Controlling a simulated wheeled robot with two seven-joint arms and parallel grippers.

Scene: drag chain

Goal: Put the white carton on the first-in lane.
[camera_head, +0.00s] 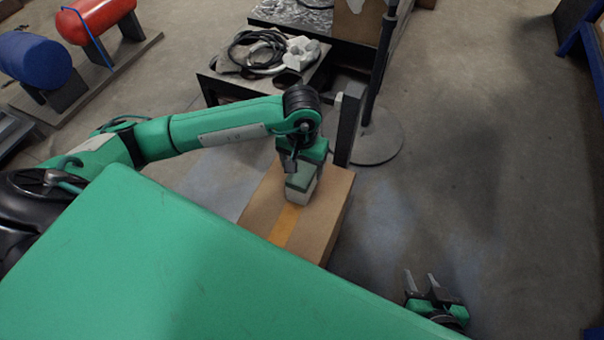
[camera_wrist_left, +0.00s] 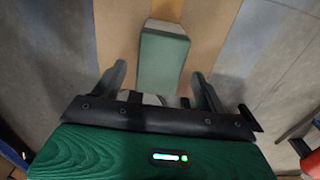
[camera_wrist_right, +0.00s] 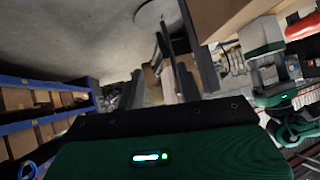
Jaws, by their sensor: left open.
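A small carton (camera_head: 299,190), white on the side with a grey-green top, stands on the orange strip of a brown block-like stand. My left gripper (camera_head: 302,166) is right above and behind it in the head view, partly covering its top. In the left wrist view the carton (camera_wrist_left: 162,60) lies ahead of the open fingers, apart from them as far as I can see. My right gripper (camera_head: 428,284) is open and empty, low at the right, well away from the carton. No lane label is readable.
The brown stand (camera_head: 262,208) carries the orange strip (camera_head: 284,226). A dark upright post (camera_head: 348,125) and a pole on a round base (camera_head: 378,140) stand just behind it. A low table (camera_head: 225,85) holds cables and a white part. The floor at right is clear.

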